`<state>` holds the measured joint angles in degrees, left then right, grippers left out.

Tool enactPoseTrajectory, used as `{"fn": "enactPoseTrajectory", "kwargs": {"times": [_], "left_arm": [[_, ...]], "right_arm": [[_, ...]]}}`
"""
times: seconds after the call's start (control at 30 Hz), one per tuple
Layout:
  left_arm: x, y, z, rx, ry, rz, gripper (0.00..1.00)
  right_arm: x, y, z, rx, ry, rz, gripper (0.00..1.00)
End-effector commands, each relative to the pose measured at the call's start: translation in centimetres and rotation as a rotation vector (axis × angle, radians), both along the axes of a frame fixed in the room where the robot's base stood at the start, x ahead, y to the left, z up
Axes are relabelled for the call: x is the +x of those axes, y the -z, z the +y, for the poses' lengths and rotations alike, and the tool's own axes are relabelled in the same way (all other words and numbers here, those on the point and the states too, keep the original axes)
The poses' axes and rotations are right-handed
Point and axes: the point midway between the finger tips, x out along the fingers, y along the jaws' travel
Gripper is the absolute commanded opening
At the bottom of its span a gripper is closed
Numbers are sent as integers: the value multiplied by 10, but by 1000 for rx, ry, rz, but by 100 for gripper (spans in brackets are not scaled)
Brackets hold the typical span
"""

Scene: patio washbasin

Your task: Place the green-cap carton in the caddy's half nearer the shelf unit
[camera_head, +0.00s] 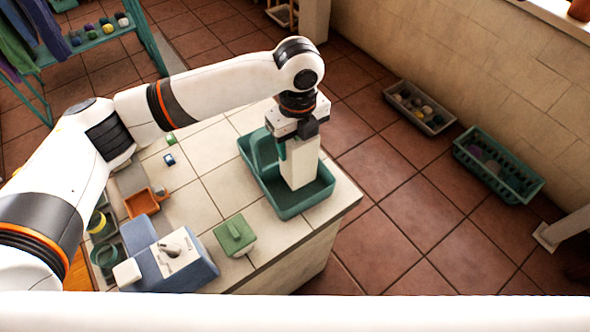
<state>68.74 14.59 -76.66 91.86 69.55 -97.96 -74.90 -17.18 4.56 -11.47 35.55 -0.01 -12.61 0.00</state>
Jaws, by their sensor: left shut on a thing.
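The white carton (299,168) is upright in my left gripper (296,136), which is shut on its upper part. Its cap is hidden behind the gripper. The teal caddy (305,205) stands on the tiled counter near its right corner, with a raised handle (263,150) at its middle. The carton's lower end is within the caddy's outline, on the right side of the handle. I cannot tell whether it touches the caddy floor. My right gripper is not in view.
A green lidded box (235,236), a blue-grey box with a dial (173,254) and an orange tray (146,201) share the counter. A teal rack (95,38) stands at the upper left. Crates (498,168) lie on the floor along the wall.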

Motion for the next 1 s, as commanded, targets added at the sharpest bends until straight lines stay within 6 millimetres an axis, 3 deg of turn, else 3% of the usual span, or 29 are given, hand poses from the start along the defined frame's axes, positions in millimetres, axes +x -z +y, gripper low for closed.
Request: {"fn": "enactPoseTrajectory", "kwargs": {"times": [0.53,1.0], "left_arm": [[0,67,0,-2,-4,-1,16],[0,76,0,-2,-3,-2,16]], "right_arm": [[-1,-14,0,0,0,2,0],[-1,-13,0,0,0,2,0]]}}
